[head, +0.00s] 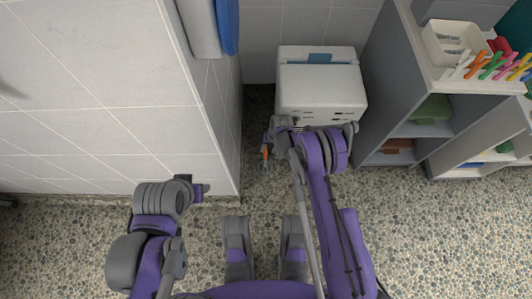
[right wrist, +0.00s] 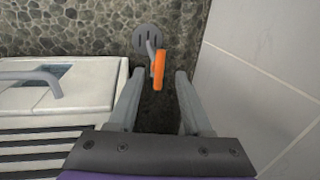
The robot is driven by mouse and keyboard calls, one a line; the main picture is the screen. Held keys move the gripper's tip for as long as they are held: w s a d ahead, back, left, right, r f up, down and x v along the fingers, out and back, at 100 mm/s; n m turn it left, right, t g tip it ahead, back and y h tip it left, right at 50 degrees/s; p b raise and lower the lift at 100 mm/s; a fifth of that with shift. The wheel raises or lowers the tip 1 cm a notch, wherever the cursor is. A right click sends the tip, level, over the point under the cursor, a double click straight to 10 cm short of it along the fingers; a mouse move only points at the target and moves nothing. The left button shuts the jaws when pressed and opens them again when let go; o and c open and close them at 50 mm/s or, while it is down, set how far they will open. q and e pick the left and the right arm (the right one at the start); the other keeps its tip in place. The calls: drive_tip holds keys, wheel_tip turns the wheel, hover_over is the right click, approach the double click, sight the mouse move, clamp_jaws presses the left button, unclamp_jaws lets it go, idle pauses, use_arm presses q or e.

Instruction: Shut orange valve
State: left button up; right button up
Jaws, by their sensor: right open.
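The orange valve handle (right wrist: 159,70) shows in the right wrist view, on a grey pipe stub beside a round grey floor drain (right wrist: 151,38). In the head view the orange handle (head: 265,153) is small, beside my right gripper (head: 266,146). In the right wrist view my right gripper (right wrist: 158,76) is open, with one finger on each side of the handle's near end. I cannot tell whether either finger touches it. My left arm is at the lower left of the head view; its gripper (head: 203,188) points right, and its fingers are not clear.
A white boxy appliance (head: 321,82) stands right of the valve, and a tiled wall corner (head: 215,130) stands close on the left. The gap between them is narrow. Grey shelving (head: 385,90) with a white bin (head: 455,42) and coloured clips stands right. The pebbled floor (head: 430,230) in front is clear.

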sight(266, 155)
drive_tip(key=f, duration=0.2)
drive_tip(key=a+f+b, duration=0.1)
drive_tip(key=f, duration=0.2)
clamp_jaws()
idle(0.3)
